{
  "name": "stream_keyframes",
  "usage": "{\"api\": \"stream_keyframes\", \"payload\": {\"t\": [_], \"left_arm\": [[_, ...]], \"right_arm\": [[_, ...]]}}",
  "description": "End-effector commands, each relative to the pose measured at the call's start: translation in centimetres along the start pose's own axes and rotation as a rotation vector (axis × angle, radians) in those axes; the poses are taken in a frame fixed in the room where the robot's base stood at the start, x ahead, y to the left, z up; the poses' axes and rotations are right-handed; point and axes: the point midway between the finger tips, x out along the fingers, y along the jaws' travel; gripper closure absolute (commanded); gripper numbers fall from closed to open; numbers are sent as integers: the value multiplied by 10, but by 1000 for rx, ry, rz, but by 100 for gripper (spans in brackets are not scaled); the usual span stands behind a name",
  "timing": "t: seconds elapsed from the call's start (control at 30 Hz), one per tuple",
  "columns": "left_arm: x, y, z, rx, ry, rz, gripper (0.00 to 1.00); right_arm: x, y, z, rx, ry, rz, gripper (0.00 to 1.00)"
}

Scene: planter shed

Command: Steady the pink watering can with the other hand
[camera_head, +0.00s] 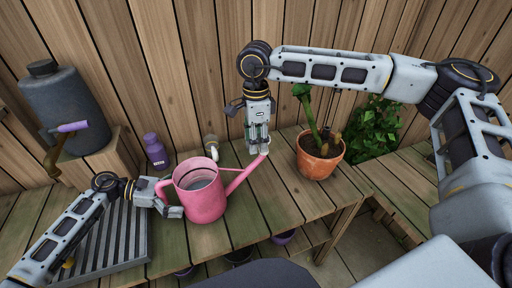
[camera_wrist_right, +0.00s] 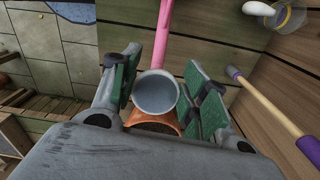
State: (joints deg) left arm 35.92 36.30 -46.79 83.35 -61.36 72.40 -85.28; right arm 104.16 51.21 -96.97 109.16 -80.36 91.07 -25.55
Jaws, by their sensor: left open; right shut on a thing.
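The pink watering can (camera_head: 205,203) stands upright on the slatted bench, with its handle to the left and its spout rising to the right. My right gripper (camera_head: 258,147) comes down from above and is shut on the spout near its tip. In the right wrist view the pink spout (camera_wrist_right: 165,35) runs up between the green finger pads, with a round grey-white end facing the camera. My left gripper (camera_head: 176,207) is open at the handle side of the can, low and close to the body. I cannot tell whether its fingers touch the can.
A potted plant in a terracotta pot (camera_head: 319,157) stands right of the spout. A purple bottle (camera_head: 155,152) and a small white-necked item (camera_head: 213,150) stand behind the can. A grey ridged tray (camera_head: 112,240) lies under my left arm. A dark tank (camera_head: 66,108) stands at the left.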

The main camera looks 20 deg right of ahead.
Motion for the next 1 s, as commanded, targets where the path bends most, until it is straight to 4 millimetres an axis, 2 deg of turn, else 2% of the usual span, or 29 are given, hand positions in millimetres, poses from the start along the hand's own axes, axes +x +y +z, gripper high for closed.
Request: {"api": "stream_keyframes", "payload": {"t": [0.03, 0.3, 0.33, 0.37, 0.4, 0.7, 1.0], "left_arm": [[13, -4, -4, -4, 1, -11, 0], [39, -6, -8, -8, 3, -13, 0], [42, -6, -8, -8, 3, -14, 0], [44, -6, -7, -8, 2, -14, 0], [48, -6, -7, -8, 2, -14, 0], [70, -4, -5, -6, 2, -9, 0], [82, -4, -4, -5, 2, -8, 0]], "right_arm": [[0, 1, 3, -5, -6, 0, 82], [1, 2, 4, -6, -7, 1, 83], [1, 2, 4, -6, -7, 2, 85], [2, 2, 4, -6, -6, 2, 98], [2, 2, 3, -6, -6, 2, 100], [1, 1, 2, -3, -3, 1, 100], [0, 0, 1, -2, -2, 0, 100]]}}
